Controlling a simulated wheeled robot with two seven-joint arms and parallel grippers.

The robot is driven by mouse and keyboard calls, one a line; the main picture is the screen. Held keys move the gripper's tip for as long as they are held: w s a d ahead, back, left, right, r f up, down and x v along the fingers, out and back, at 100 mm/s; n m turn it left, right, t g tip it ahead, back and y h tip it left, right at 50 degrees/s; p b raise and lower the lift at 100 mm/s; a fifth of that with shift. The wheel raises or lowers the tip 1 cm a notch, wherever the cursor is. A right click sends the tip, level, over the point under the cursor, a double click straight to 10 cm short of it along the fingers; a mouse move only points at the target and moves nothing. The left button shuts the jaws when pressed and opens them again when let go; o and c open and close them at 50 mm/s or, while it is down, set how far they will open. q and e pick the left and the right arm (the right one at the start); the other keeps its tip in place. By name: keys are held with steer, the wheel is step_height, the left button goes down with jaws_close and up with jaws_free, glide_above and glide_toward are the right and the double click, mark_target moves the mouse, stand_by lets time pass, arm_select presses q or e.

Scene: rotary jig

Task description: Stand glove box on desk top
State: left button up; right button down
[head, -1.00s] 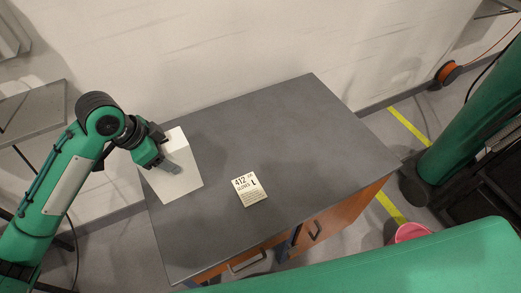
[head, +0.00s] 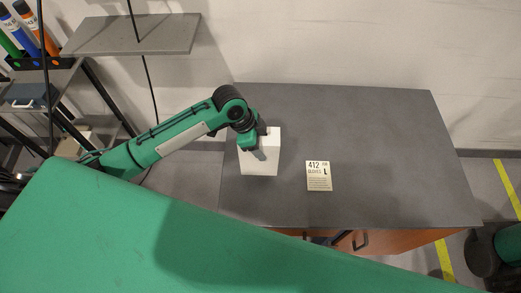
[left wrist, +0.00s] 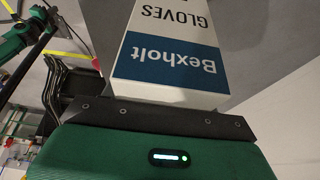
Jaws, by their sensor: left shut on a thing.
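The glove box (head: 262,169) is a white block at the left side of the grey desk top (head: 375,125). My left gripper (head: 261,152) is shut on it, its finger lying against the box. In the left wrist view the box (left wrist: 180,35) shows a blue "Bexholt" band and the word GLOVES, upside down in the picture, between the jaws (left wrist: 165,108). The box looks upright in the head view. I cannot tell whether its base touches the desk. My right gripper is not in view.
A cream card (head: 319,176) reading "412 GLOVES L" lies on the desk, right of the box. The desk's middle, back and right are clear. A grey shelf (head: 135,35) and a rack with markers (head: 32,62) stand at the left. A wall is behind.

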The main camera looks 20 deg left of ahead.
arm_select(q)
step_height(320, 180, down, 5)
steer(key=shift+r+p, duration=0.1)
steer(key=shift+p, duration=0.4)
steer(key=shift+f, duration=0.55)
steer(key=o, duration=1.6)
steer(key=shift+f, duration=0.15)
steer(key=shift+c, duration=0.2)
